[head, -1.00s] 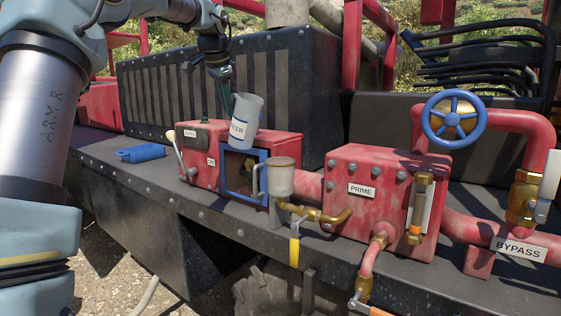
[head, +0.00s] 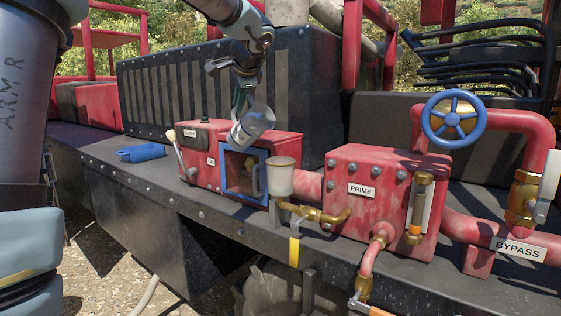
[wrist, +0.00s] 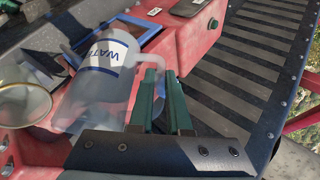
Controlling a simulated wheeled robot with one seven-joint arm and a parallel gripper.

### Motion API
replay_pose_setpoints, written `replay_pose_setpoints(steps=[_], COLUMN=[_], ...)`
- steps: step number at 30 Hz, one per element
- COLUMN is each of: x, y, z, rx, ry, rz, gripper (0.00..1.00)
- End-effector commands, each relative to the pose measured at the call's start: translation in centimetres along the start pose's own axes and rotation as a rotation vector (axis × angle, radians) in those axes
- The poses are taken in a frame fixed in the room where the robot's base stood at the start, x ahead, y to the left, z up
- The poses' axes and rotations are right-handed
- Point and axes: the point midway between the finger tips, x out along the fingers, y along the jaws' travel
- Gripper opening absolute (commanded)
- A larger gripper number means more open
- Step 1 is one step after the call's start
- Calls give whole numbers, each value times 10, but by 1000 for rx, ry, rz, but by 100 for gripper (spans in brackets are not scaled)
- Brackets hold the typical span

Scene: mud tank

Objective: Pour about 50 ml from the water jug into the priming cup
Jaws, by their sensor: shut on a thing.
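The water jug (head: 254,124) is a clear, pale jug with a blue-edged label, held tilted in the air above and to the left of the priming cup. My gripper (head: 241,103) is shut on its handle. In the wrist view, the green fingers (wrist: 160,103) meet the handle and the jug (wrist: 104,88) leans across the picture. I see no clear stream of water, and cannot tell the cup's level.
A red box with a blue-framed opening (head: 240,186) stands behind and left of the cup. The red PRIME block (head: 378,200) and a blue handwheel (head: 454,119) are to the right. A blue object (head: 141,154) lies on the dark deck at left.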

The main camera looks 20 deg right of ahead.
Motion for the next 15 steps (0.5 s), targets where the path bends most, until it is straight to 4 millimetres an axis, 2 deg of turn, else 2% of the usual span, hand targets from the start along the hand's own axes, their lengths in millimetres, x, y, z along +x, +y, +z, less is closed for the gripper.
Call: replay_pose_setpoints(steps=[15], x=[-6], y=[3], z=[-3], rx=[32], ry=[-16], rz=[-78], gripper=[0])
